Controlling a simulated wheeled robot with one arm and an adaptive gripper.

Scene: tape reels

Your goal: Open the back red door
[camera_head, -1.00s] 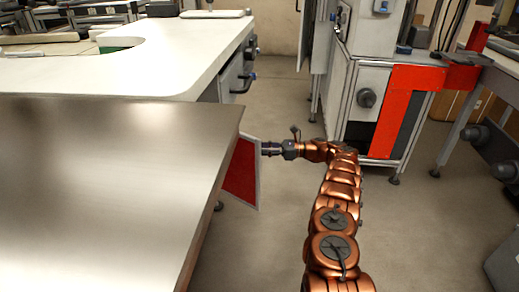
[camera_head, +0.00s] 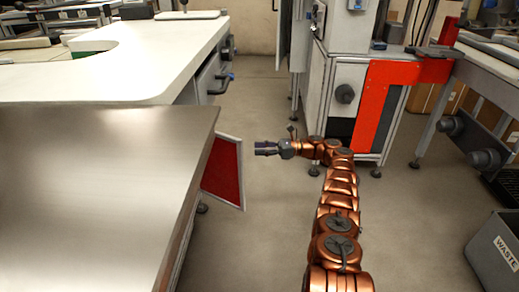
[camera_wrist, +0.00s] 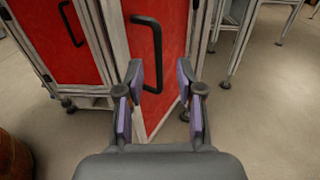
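The red door (camera_head: 224,172) with a pale grey frame juts out at an angle from under the far right end of the steel-topped bench (camera_head: 90,190). It stands ajar. In the wrist view this red door (camera_wrist: 172,35) shows a black bar handle (camera_wrist: 156,60). My gripper (camera_wrist: 160,95) is open there, its two fingers apart, with the handle ahead between them. I cannot tell whether either finger touches the handle. In the head view my gripper (camera_head: 258,148) is just right of the door, with a small gap visible.
A second red door (camera_wrist: 60,42) with a black handle is at left in the wrist view. A white counter (camera_head: 120,75) stands behind the bench. A machine with a red panel (camera_head: 384,105) is at back right. A grey waste bin (camera_head: 494,252) is at right. Floor between is clear.

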